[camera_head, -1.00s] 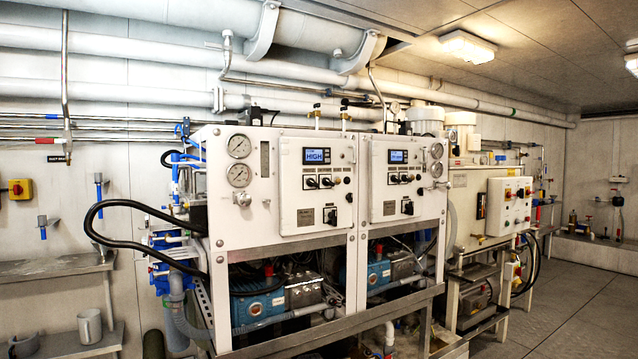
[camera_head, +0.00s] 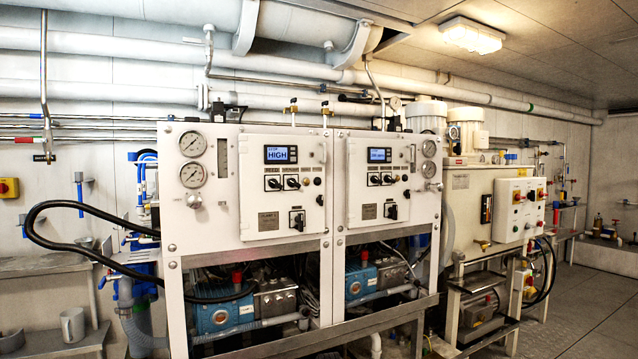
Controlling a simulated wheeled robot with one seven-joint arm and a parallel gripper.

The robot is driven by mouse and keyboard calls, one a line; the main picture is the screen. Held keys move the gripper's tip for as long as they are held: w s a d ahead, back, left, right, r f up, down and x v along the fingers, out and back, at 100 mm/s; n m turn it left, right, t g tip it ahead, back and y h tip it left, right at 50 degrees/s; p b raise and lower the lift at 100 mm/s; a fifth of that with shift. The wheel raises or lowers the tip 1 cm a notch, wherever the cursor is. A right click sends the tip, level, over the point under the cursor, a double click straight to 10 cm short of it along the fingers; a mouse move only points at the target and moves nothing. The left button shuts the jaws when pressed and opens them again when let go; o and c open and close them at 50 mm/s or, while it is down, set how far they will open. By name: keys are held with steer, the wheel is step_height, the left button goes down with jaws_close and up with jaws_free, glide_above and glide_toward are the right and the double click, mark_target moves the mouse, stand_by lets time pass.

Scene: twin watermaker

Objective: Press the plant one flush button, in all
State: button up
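The plant one panel (camera_head: 282,218) is the left white control door on the white cabinet, with a small label that seems to read "PLANT 1". Its display (camera_head: 280,154) shows "HIGH". Below the display is a row of knobs and small buttons; which one is the flush button is too small to tell. A small button (camera_head: 318,181) sits at the right end of that row. A black rotary switch (camera_head: 297,220) is lower on the door. My gripper is not in view.
A second, similar panel (camera_head: 376,212) is on the right of the cabinet. Pressure gauges (camera_head: 192,174) are at the left. A black hose (camera_head: 45,240) loops out left. A box with coloured buttons (camera_head: 521,209) stands further right. Open floor (camera_head: 590,310) shows at right.

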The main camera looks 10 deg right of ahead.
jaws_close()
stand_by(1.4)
